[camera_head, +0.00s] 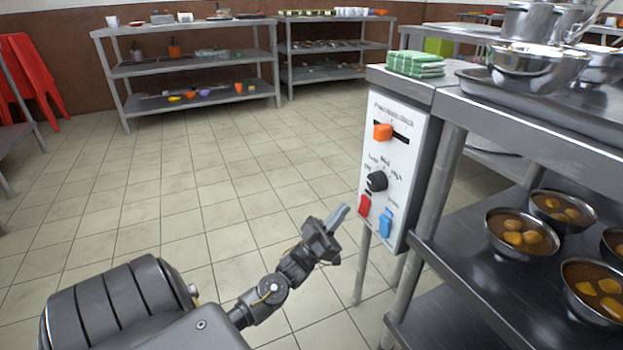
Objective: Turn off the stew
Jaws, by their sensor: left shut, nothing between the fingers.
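A white control panel (389,163) is fixed to the end of the metal counter on the right. It carries an orange slider knob (383,132) in a slot, a black rotary knob (377,181), a red switch (364,206) and a blue switch (386,222). My left gripper (340,216) is shut and empty, its fingertips just left of the red switch. I cannot tell whether they touch it. Bowls of brown stew (521,233) stand on the shelf under the counter. My right gripper is not in view.
Folded green cloths (415,64) lie on the counter corner above the panel. Metal shelves (190,75) line the back wall. The tiled floor (200,190) left of the panel is clear.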

